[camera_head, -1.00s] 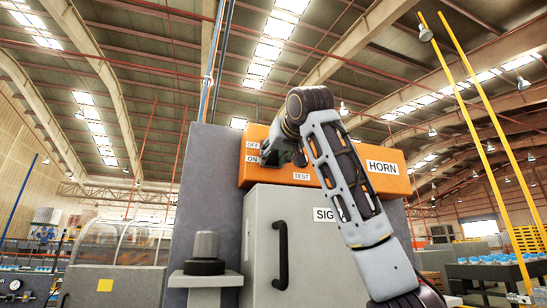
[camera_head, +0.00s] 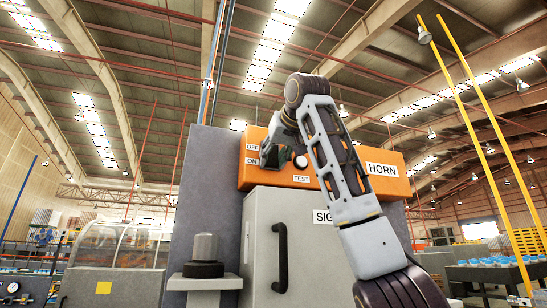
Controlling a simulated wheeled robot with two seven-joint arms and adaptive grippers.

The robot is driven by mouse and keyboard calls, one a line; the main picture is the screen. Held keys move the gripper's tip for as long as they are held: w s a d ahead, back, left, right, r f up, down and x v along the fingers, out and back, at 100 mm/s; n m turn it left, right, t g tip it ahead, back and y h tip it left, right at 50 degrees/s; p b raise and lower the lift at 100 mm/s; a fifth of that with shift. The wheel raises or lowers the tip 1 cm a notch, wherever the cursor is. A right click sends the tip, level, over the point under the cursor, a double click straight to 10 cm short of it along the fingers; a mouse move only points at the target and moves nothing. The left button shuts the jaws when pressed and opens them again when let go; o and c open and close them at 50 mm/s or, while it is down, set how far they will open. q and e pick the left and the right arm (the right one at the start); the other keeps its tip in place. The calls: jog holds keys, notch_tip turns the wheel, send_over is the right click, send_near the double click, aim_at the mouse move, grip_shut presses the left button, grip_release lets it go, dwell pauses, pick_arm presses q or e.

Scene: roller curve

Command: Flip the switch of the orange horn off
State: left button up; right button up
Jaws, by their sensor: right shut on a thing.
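The orange horn (camera_head: 392,186) is a box with a HORN label, mounted on top of a grey cabinet. At its left end are an OFF label above and an ON label below. My right gripper (camera_head: 269,157) is just right of these labels, against the horn's front face, and is shut on the switch. The gripper hides the switch lever, so I cannot tell its position. My right arm rises from the lower right and covers part of the horn's front. My left gripper is not in view.
A round pale button (camera_head: 301,161) sits on the horn above the TEST label. Below is the grey cabinet (camera_head: 262,230) with a black handle (camera_head: 281,257). A grey post with a black collar (camera_head: 204,269) stands at left. Yellow poles (camera_head: 480,130) rise at right.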

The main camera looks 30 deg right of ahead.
jog(key=o, duration=1)
jog(key=shift+s, duration=0.1)
jog(key=v, duration=1.2)
